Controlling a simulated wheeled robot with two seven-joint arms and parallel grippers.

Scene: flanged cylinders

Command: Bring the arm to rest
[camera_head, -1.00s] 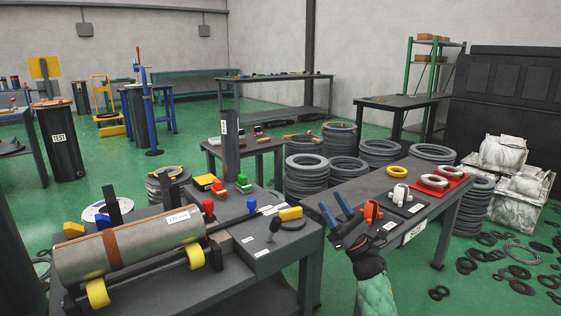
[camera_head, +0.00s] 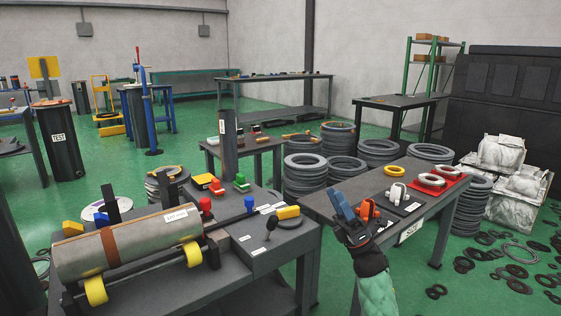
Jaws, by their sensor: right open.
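My right gripper (camera_head: 352,211) shows at the lower middle, on a black wrist above my green sleeve-like arm. Its blue fingers are apart with nothing visible between them. It is in front of the left end of the right-hand table (camera_head: 432,219), and it partly hides that table's near edge. Orange pieces (camera_head: 369,210) show just right of the fingers; I cannot tell from this view whether they touch. My left gripper does not show.
A grey cylinder (camera_head: 140,245) with a brown band lies on yellow rollers on the left bench (camera_head: 240,290). White fittings (camera_head: 395,192) and rings on a red mat (camera_head: 452,180) lie on the right-hand table. Ring stacks (camera_head: 305,177) stand behind; loose rings litter the right floor.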

